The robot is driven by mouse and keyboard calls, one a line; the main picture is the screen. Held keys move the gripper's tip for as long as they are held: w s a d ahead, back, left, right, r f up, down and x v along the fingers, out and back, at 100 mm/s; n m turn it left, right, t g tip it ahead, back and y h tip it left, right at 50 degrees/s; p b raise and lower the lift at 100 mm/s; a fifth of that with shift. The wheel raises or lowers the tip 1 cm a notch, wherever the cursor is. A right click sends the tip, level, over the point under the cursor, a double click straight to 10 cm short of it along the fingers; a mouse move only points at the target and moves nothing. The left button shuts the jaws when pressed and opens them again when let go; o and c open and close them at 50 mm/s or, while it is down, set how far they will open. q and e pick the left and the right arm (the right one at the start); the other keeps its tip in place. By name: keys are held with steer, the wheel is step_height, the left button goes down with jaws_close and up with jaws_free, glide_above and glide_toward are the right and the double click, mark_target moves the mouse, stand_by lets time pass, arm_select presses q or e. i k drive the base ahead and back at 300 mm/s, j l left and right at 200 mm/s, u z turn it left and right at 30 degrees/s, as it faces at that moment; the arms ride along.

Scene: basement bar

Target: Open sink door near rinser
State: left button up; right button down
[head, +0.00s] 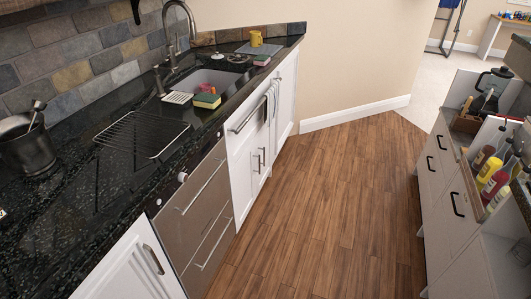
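A white sink cabinet (243,172) stands under the dark counter, in the middle of the head view. Two slim vertical handles (259,161) sit close together on its lower doors, which look shut. A horizontal bar (248,115) runs across the panel above them, with a cloth (271,103) hanging near its far end. The sink (208,82) is set in the counter above, with a tall metal faucet (178,30) behind it. A small white slotted piece (177,98) at the sink's near edge may be the rinser; I cannot tell. Neither of my grippers is in view.
A steel drawer unit (200,205) and a white door (130,268) stand nearer on the left. A wire rack (142,134) and sponges (207,98) lie on the counter. The wooden floor (325,200) is clear up to a drawer cabinet (447,190) with bottles on the right.

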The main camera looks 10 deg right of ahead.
mark_target(264, 137)
steer(key=i+l, duration=0.6)
steer(key=l, duration=0.25)
steer(key=i+l+u, duration=0.1)
steer(key=i+l, duration=0.55)
steer(key=l, duration=0.2)
steer(key=i+l, duration=0.3)
steer(key=l, duration=0.15)
